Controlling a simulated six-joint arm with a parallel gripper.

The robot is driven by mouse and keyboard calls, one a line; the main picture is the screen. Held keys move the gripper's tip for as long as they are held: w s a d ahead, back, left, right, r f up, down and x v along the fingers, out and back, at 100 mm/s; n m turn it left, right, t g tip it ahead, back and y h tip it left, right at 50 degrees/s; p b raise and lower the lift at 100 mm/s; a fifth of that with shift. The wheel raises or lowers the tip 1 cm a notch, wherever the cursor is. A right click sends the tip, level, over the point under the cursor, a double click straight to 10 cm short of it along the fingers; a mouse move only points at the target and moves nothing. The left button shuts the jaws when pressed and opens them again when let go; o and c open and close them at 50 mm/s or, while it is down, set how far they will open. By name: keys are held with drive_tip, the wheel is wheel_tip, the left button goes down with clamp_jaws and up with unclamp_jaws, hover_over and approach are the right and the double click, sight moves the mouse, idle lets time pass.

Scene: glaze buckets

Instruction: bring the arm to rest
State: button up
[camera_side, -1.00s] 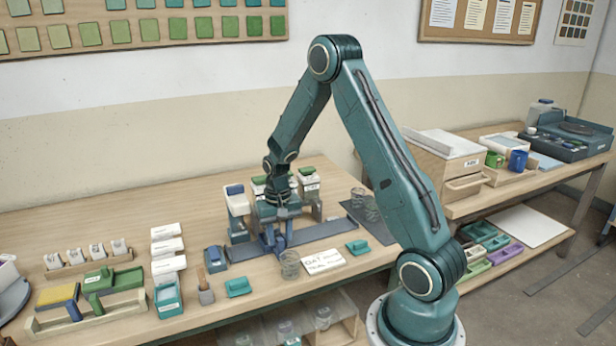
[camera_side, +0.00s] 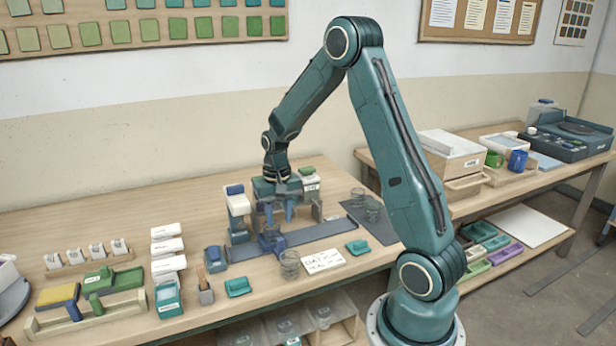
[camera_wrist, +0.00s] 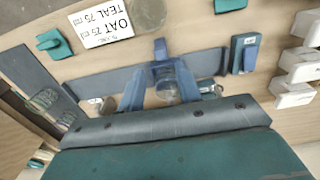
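My gripper (camera_side: 279,222) hangs above the dark blue-grey strip (camera_side: 318,230) on the bench, pointing down. Its two blue fingers stand apart, and I see nothing held between them. In the wrist view the gripper (camera_wrist: 160,82) also shows spread fingers. A small blue object (camera_side: 271,241) sits on the strip below the fingers. It also shows in the wrist view (camera_wrist: 160,48), just beyond the fingertips and partly overlapped by them. A round, pale, see-through item shows between the fingers in the wrist view; I cannot tell what it is.
A white-topped stand (camera_side: 238,203) is close left of my gripper, another (camera_side: 309,188) close right. A teal block (camera_side: 358,246) is right. The bench's back left is clear.

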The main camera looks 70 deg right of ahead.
drive_tip(key=shift+r, duration=0.15)
drive_tip(key=s+a+r+n+t, duration=0.3)
drive_tip(key=s+a+r+n, duration=0.15)
drive_tip(key=a+r, duration=0.85)
drive_tip(key=s+a+r+n+t, duration=0.1)
drive_tip(key=s+a+r+n, duration=0.1)
drive_tip(key=s, duration=0.5)
drive_tip(key=s+a+r+n+t, duration=0.1)
drive_tip(key=s+a+r+n, duration=0.1)
drive_tip(key=s+a+r, duration=0.2)
drive_tip(key=s+a, duration=0.1)
drive_tip(key=s, duration=0.1)
drive_tip(key=shift+s+t, duration=0.3)
drive_tip(key=shift+s, duration=0.05)
